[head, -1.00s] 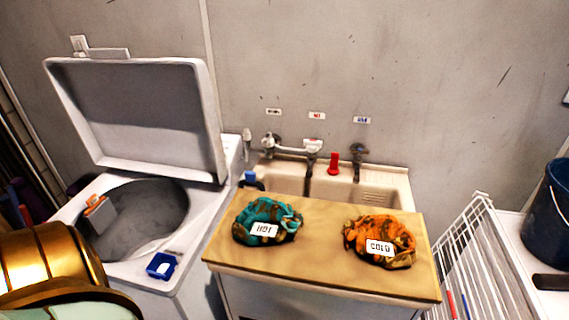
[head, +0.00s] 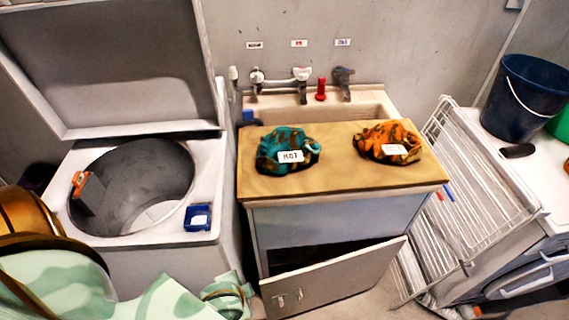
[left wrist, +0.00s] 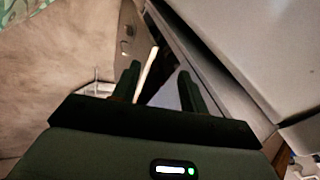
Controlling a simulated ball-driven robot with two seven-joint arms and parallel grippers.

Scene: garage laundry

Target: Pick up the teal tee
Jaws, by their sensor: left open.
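The teal tee (head: 272,152) is a crumpled teal and brown bundle with a white tag reading HOT. It lies on the left part of the wooden board (head: 340,184) over the sink cabinet. My left arm comes in low at the left of the head view, below and left of the board. My left gripper (left wrist: 160,85) shows in the left wrist view with its two dark fingers apart. No cloth lies between them; a pale thin edge shows behind them. The tee is not in the left wrist view. My right gripper is not in view.
An orange bundle (head: 376,134) with a white tag lies on the board's right. The open washer (head: 150,262) stands left, a blue box (head: 198,217) on its rim. The cabinet door (head: 335,283) hangs open below. A white rack (head: 468,190) and dark bucket (head: 530,95) are at right.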

